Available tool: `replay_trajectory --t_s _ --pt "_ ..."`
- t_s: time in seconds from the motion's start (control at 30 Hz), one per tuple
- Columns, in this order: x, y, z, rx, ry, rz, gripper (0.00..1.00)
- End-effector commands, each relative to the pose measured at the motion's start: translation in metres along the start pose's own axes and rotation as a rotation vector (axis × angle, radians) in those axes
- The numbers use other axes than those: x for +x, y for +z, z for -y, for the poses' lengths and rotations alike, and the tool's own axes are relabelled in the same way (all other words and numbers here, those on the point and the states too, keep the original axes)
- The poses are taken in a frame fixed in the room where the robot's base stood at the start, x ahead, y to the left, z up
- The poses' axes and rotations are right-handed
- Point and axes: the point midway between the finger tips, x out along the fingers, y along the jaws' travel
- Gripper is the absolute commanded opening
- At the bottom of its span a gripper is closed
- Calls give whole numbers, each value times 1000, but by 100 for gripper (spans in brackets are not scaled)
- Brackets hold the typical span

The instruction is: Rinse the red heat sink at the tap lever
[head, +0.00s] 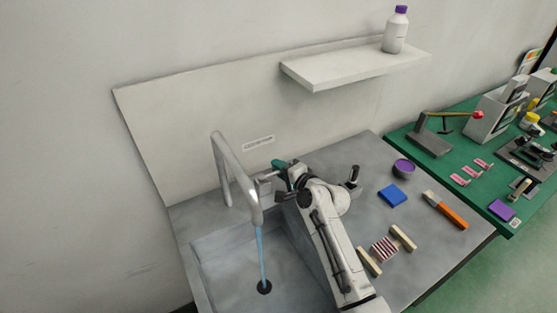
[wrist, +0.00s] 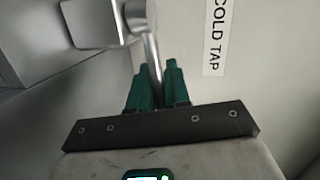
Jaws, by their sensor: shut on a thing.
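A red heat sink with pale fins (head: 384,249) lies on the grey counter between two wooden blocks, apart from my gripper. My gripper (head: 279,170) is at the tap beside the sink. In the wrist view its green fingers (wrist: 157,88) are shut on the metal tap lever (wrist: 152,58), which runs up from between them. The tap spout (head: 236,165) arches over the sink basin (head: 222,265). A blue stream of water (head: 261,258) runs from it to the drain. A "COLD TAP" label (wrist: 214,38) is on the wall. My arm hides part of the basin and the lever.
Wooden blocks (head: 403,238), a blue block (head: 392,195), a purple-topped bowl (head: 403,167) and an orange-handled tool (head: 446,211) lie on the counter. A shelf (head: 350,66) holds a bottle (head: 396,32). A green table (head: 420,165) with devices stands right.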

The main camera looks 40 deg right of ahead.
Motion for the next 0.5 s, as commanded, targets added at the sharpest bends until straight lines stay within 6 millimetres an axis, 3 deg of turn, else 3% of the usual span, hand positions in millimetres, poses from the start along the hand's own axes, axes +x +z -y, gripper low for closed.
replay_trajectory --t_s 0.4,0.43,0.5 --pt "-2 0 -2 2 2 -15 0" --pt "-2 0 -2 2 2 -15 20" --pt "-2 0 -2 2 2 -15 27"
